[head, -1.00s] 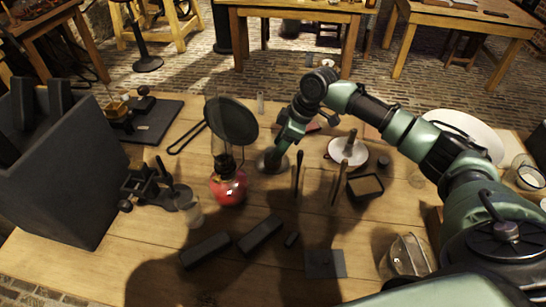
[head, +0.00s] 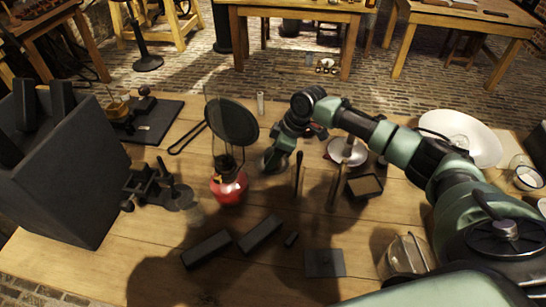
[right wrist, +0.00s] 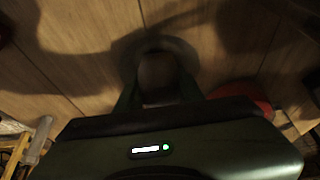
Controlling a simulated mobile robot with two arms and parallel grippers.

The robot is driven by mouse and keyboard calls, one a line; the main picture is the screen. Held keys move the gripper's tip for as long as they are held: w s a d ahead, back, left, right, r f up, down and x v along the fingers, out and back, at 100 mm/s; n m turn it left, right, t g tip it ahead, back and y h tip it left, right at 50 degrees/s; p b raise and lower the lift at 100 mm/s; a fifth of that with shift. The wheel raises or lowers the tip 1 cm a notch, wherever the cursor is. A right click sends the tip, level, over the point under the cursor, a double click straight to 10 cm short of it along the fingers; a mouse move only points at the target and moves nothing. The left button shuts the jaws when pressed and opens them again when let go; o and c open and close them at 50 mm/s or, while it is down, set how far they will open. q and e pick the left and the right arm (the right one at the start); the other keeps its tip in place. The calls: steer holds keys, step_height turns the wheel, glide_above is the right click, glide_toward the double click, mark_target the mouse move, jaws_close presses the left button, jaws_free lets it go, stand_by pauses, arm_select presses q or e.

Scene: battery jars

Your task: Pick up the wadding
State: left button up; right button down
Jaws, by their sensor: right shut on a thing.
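My right gripper (head: 274,163) is low over the table's middle, just right of the red-based lamp (head: 229,187). In the right wrist view my right gripper (right wrist: 160,88) is shut on a small dull, rounded thing (right wrist: 158,72), likely the wadding. Shadow hides its texture, and I cannot tell whether it still touches the table. In the head view the gripper mostly covers it. My left gripper is not in view.
Two thin upright tools (head: 299,175) and a dark square tray (head: 364,187) stand close right of the gripper. A white dish (head: 462,135) is farther right. Dark bars (head: 207,250) lie in front. A large dark box (head: 60,170) stands at left.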

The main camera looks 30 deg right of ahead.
steer(key=shift+r, duration=0.15)
step_height(320, 180, up, 20)
steer(key=shift+b, duration=0.4)
steer(key=c, duration=1.7)
jaws_free()
steer(key=c, duration=0.4)
